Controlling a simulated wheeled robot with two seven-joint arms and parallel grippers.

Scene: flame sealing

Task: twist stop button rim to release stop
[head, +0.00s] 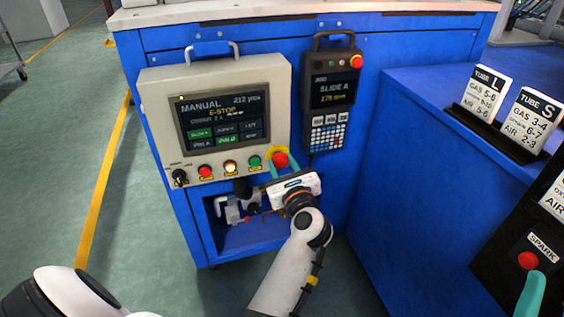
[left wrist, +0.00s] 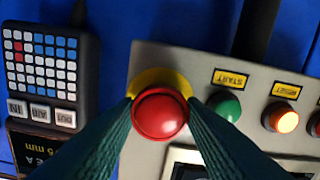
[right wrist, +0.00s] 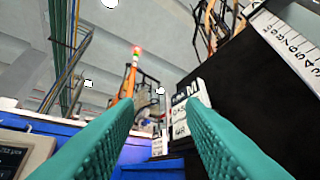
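The red stop button (head: 280,159) with its yellow rim (head: 268,152) is at the lower right corner of the beige control panel (head: 279,95). In the left wrist view the red button (left wrist: 160,114) sits between my left fingertips, with the yellow rim (left wrist: 158,78) behind it. My left gripper (head: 282,167) is open with one teal finger on each side of the button; I cannot tell whether they touch it. The panel's screen (head: 222,115) reads MANUAL and E-STOP. My right gripper (right wrist: 158,98) is open and empty, away from the panel, over the right side.
A green START button (left wrist: 225,105) and a lit orange RESET button (left wrist: 281,117) stand beside the stop button. A handheld pendant (head: 331,95) with its own red button (head: 356,62) hangs at right. A black SPARK panel (head: 503,262) is near my right finger.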

